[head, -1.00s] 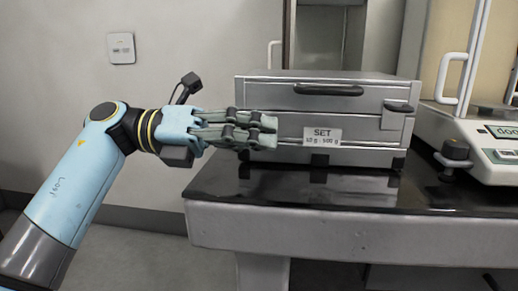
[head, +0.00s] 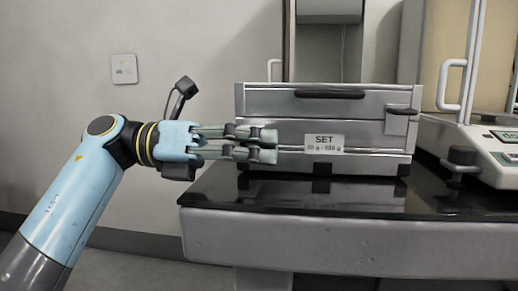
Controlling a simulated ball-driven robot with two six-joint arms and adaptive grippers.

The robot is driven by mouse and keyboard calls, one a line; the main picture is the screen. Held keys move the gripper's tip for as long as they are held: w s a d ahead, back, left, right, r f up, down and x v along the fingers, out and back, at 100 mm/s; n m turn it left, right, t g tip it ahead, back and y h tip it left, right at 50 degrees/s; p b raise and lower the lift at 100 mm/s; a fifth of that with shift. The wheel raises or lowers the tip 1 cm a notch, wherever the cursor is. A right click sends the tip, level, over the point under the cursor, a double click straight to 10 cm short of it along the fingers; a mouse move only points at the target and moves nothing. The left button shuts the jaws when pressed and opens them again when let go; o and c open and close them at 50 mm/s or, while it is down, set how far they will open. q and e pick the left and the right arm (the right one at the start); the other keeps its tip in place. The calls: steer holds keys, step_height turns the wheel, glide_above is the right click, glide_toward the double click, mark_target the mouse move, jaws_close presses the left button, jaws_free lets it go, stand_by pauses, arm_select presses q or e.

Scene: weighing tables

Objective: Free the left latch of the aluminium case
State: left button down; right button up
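The aluminium case (head: 370,133) stands closed on the dark table, with a black handle (head: 330,94) and a "SET" label (head: 324,144) on its front. Its right latch (head: 399,112) shows at the right of the front. The left latch is not visible; my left gripper covers the left part of the front. My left gripper (head: 268,147) comes in from the left, its two fingers lying level, one above the other, close together before the case. I cannot tell whether they touch it or grip anything. My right gripper is out of view.
The dark tabletop (head: 300,200) has free room in front of the case. A balance (head: 495,165) with a glass shield stands to the right, near the case. A wall switch (head: 124,69) is at the left. The floor left of the table is clear.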

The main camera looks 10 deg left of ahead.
arm_select(q)
steer(key=shift+w+f, duration=0.1)
steer(key=shift+f, duration=0.05)
steer(key=c, duration=1.4)
jaws_free()
steer(key=shift+w+a, duration=0.15)
steer(key=shift+c, duration=0.2)
steer(key=a, duration=1.2)
steer(key=shift+s, duration=0.2)
